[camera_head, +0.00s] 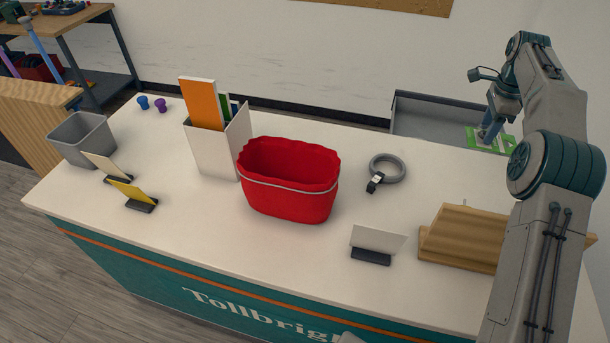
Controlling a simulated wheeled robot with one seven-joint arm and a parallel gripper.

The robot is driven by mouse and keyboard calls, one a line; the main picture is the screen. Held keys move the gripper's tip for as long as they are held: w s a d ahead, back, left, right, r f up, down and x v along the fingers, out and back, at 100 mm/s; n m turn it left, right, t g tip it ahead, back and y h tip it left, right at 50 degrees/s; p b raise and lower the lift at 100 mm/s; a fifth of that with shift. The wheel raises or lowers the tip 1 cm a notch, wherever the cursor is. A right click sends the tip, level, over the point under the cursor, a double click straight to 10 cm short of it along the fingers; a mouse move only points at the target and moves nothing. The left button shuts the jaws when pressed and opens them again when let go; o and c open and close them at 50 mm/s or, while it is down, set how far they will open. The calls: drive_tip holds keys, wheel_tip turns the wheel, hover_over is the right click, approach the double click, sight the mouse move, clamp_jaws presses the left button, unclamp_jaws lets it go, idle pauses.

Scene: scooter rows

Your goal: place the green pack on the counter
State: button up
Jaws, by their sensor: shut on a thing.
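The green pack (474,136) is at the upper right, at the far edge of the white counter (230,235). It is a flat green piece with pale markings, partly covered by my gripper. My gripper (487,138) points down and is shut on the pack. I cannot tell whether the pack touches the counter or hangs just above it. My arm hides the counter's right end.
A red tub (290,185), white holder (212,150), grey ring (388,168), small sign (377,240) and wooden stand (462,238) are on the counter. A grey bin (430,118) is behind it. The counter between ring and stand is clear.

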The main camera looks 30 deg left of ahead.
drive_tip(key=shift+w+f+b, duration=0.25)
drive_tip(key=shift+f+b, duration=0.15)
drive_tip(key=shift+f, duration=0.5)
drive_tip(key=shift+s+f+b, duration=0.45)
drive_tip(key=shift+s+b, duration=0.05)
drive_tip(key=shift+b, duration=0.25)
wheel_tip(320, 180, down, 7)
drive_tip(key=b, duration=0.7)
drive_tip(key=shift+f, duration=0.2)
drive_tip(key=shift+w, duration=0.1)
drive_tip(key=p, duration=0.1)
hover_over(491, 206)
wheel_tip(491, 206, down, 7)
drive_tip(key=shift+f+p, duration=0.65)
drive_tip(key=shift+f, duration=1.3)
